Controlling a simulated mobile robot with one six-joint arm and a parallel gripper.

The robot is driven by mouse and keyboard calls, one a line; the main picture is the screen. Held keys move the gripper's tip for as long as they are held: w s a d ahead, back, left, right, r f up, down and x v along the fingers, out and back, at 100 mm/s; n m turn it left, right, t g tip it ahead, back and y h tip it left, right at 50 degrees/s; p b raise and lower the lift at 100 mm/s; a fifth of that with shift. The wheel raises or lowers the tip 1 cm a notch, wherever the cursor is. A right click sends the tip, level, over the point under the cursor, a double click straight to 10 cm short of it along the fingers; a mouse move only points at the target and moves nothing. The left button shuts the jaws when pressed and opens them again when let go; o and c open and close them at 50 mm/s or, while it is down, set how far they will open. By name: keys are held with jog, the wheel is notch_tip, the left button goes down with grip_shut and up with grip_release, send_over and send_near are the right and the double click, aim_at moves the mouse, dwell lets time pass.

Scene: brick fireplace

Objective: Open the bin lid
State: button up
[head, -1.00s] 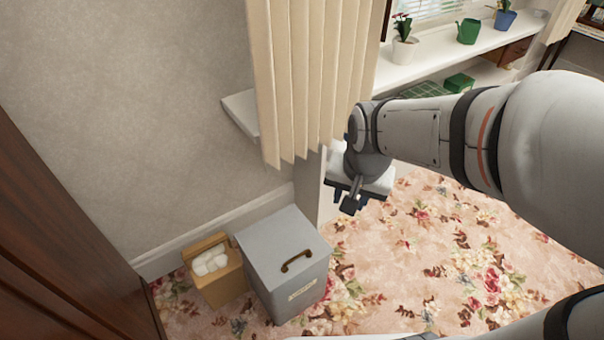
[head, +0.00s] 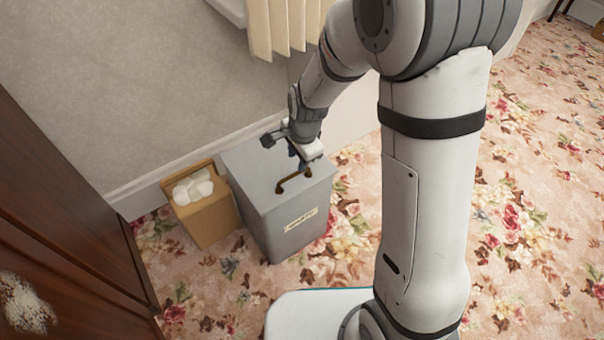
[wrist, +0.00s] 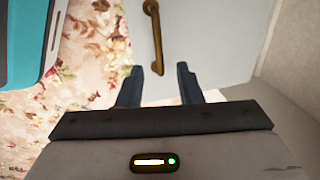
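The grey bin (head: 290,226) stands on the carpet by the wall, with a pale label on its front. Its flat lid (head: 250,180) is shut and carries a brown handle (head: 292,182). My gripper (head: 298,163) is above the lid at the handle's far end. In the wrist view my gripper (wrist: 159,82) is open, its two dark fingers apart. The handle (wrist: 154,38) runs ahead of the fingers, its near end close to the gap between the tips. I cannot tell whether they touch it. The lid (wrist: 210,40) fills the area behind the handle.
A cardboard box (head: 205,215) with white round items stands against the bin's left side. Dark wooden furniture (head: 60,190) is at the left. A curtain (head: 285,25) hangs above the bin. Open floral carpet (head: 540,200) lies to the right.

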aim_at(295, 173)
jog(key=f+b, duration=0.1)
jog(key=f, duration=0.3)
jog(key=w+f+b, duration=0.1)
jog(key=f, duration=0.1)
jog(key=shift+a+f+b, duration=0.15)
jog(key=shift+a+b, duration=0.15)
jog(key=shift+a, duration=0.05)
grip_shut()
